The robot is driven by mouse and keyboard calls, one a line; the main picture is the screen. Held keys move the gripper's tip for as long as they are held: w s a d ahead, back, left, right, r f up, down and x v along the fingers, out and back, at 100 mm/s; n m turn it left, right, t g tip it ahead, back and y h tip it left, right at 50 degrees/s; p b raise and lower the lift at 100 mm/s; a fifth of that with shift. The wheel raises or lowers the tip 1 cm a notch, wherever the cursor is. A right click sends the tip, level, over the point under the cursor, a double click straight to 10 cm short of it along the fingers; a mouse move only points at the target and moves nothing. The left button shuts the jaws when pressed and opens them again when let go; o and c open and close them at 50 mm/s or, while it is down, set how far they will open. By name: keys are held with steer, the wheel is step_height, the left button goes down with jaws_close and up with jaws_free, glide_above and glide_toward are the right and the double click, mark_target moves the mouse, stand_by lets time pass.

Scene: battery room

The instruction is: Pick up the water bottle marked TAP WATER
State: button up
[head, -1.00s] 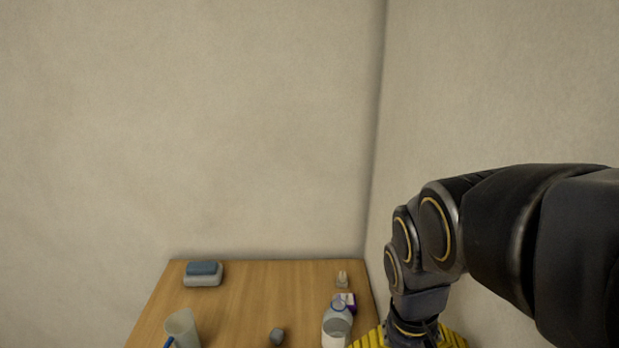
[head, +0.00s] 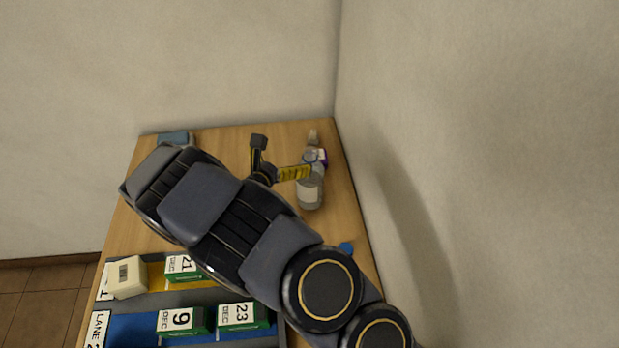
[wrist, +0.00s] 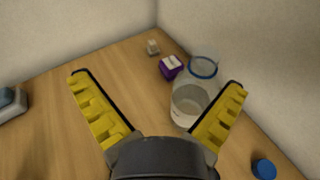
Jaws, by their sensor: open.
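A clear bottle (head: 310,192) with a pale label and a blue ring at its neck stands on the right side of the wooden table. It also shows in the wrist view (wrist: 190,103), upright; its label writing is too small to read. My gripper (head: 284,156) is open with nothing between its fingers, just left of the bottle in the head view. In the wrist view my gripper (wrist: 158,82) has its yellow fingers spread wide, and the right finger overlaps the bottle's lower right side. I cannot tell whether they touch.
A purple-and-white box (wrist: 171,67) and a small pale object (wrist: 152,47) stand behind the bottle. A blue cap (head: 346,248) lies at the right. A tray with green date boxes (head: 182,322) is at the front. Walls border the table behind and right.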

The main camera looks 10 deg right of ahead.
mark_target(313, 189)
steer(key=s+d+f+n+t+y, duration=0.1)
steer(key=s+d+f+n+y, duration=0.1)
steer(key=s+d+f+n+t+y, duration=0.2)
steer(key=f+n+y, duration=0.1)
steer(key=s+d+f+n+t+y, duration=0.1)
steer(key=s+d+f+n+y, duration=0.1)
steer(key=d+n, duration=0.1)
steer(key=shift+s+f+t+y, duration=0.15)
steer(key=shift+f+t+y, duration=0.15)
steer(key=shift+f+y, duration=0.1)
steer(key=shift+s+a+f+y, duration=0.1)
steer(key=shift+s+f+y, duration=0.15)
steer(key=shift+y, duration=0.05)
steer(key=shift+a+f+y, duration=0.1)
steer(key=shift+y, duration=0.2)
steer(key=shift+w, duration=1.05)
steer(key=shift+w+a+f, duration=0.1)
steer(key=shift+w+f, duration=0.15)
steer(key=shift+w, duration=0.85)
steer(key=shift+w+f, duration=0.2)
steer(key=shift+w, duration=0.9)
steer(key=shift+w+a, duration=0.1)
steer(key=shift+w, duration=0.45)
steer(key=c, duration=1.1)
steer(key=shift+c, duration=0.2)
